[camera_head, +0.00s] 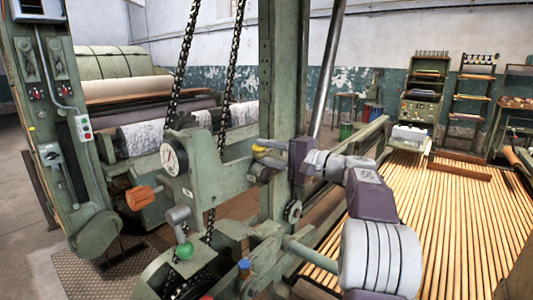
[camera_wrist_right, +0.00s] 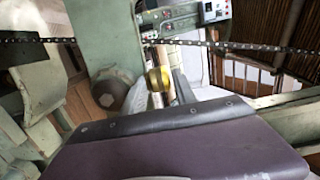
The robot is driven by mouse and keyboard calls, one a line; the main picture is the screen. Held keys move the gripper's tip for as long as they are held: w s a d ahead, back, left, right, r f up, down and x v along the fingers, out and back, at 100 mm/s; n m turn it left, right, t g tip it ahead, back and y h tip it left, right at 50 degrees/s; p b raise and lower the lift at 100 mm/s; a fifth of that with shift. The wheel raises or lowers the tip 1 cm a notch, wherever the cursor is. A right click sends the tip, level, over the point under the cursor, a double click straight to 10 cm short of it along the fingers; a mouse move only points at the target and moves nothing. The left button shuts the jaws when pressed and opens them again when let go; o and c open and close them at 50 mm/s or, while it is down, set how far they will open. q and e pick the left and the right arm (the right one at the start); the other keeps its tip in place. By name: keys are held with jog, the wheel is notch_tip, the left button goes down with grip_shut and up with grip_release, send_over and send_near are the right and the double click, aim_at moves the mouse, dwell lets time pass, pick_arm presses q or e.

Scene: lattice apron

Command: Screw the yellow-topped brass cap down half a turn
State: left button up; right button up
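The yellow-topped brass cap (camera_head: 259,149) shows small in the head view, beside the green post at the middle of the machine. In the right wrist view the yellow top and brass side (camera_wrist_right: 156,80) show just beyond the purple hand. My right gripper (camera_head: 268,153) reaches in from the right with its fingers at the cap. My left gripper is not in view.
A green post (camera_head: 279,100) stands right behind the cap. Chains (camera_head: 228,80) hang to its left. A dial gauge housing (camera_head: 196,168), an orange knob (camera_head: 140,197) and a green-ended lever (camera_head: 184,250) sit left and below. Wooden slats (camera_head: 455,230) spread at right.

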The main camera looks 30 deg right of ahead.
grip_shut()
jog(key=shift+s+a+f+h+b, duration=0.15)
jog(key=shift+h+b, duration=0.15)
jog(key=shift+b, duration=0.25)
jog(key=m+t+h+b, duration=0.1)
jog(key=m+h+b, duration=0.1)
jog(key=b, duration=0.1)
jog(key=a+m+t+h+b, duration=0.1)
jog(key=h+b, duration=0.1)
jog(key=h, duration=0.1)
jog(key=shift+f+m+b, duration=0.15)
jog(key=shift+m+b, duration=0.25)
jog(key=shift+a+m+h+b, duration=0.15)
jog(key=shift+m+h+b, duration=0.25)
jog(key=shift+m+h, duration=0.6)
jog(key=shift+a+r+m+h, duration=0.1)
jog(key=shift+r+m+h, duration=0.2)
jog(key=shift+h, duration=0.7)
jog(key=shift+a+r+m+h+p, duration=0.1)
jog(key=shift+r+m+h+p, duration=0.05)
jog(key=shift+m+h+p, duration=0.8)
jog(key=m+h+p, duration=0.1)
jog(key=h+p, duration=0.1)
jog(key=h, duration=0.1)
jog(key=shift+a+g, duration=0.1)
jog(key=shift+g, duration=0.3)
jog(key=shift+m+g+h+p, duration=0.3)
jog(key=shift+m+h+p, duration=0.35)
jog(key=shift+m+h, duration=0.1)
